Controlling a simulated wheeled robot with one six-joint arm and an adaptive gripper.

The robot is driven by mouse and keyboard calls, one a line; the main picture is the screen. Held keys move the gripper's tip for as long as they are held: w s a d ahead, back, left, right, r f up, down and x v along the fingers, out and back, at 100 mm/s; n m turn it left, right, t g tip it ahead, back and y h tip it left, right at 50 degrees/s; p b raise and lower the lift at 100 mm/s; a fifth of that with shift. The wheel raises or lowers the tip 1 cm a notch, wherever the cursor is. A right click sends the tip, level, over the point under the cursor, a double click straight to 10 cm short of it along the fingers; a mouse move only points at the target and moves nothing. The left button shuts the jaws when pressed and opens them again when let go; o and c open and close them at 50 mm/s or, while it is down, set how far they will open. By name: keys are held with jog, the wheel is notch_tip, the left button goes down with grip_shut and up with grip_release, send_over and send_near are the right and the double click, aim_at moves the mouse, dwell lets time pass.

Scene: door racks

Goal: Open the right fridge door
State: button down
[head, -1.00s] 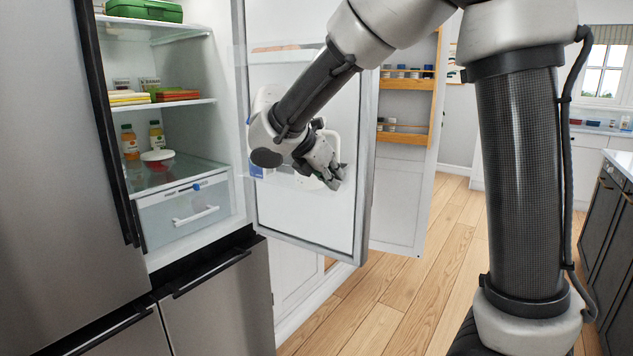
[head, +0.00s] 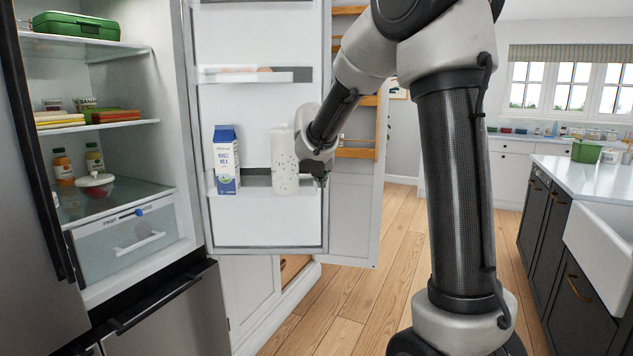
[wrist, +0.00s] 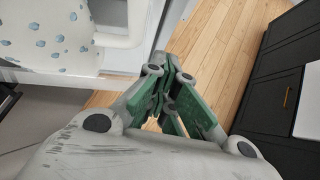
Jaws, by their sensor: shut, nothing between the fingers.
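The right fridge door (head: 262,110) stands wide open, swung out to the right, with its inner side and shelves facing me. My gripper (head: 320,174) is shut and empty, near the free right edge of the door by the lower door shelf. It also shows shut in the wrist view (wrist: 172,72). A white speckled pitcher (head: 284,162) on that shelf is just left of my gripper; its handle also shows in the wrist view (wrist: 128,28). I cannot tell whether the gripper touches the door or pitcher.
A milk carton (head: 226,160) stands on the same door shelf. The fridge interior holds a drawer (head: 125,236), bottles and a green box (head: 76,25). The left fridge door (head: 25,200) is shut. Open wooden floor (head: 350,290) lies right; a dark counter with a sink (head: 600,225) stands further right.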

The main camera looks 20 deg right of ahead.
jog(key=w, duration=0.1)
jog(key=w+d, duration=0.1)
jog(key=w+n+y, duration=0.1)
jog(key=shift+w+d, duration=0.2)
jog(key=shift+d, duration=0.2)
jog(key=shift+s, duration=0.1)
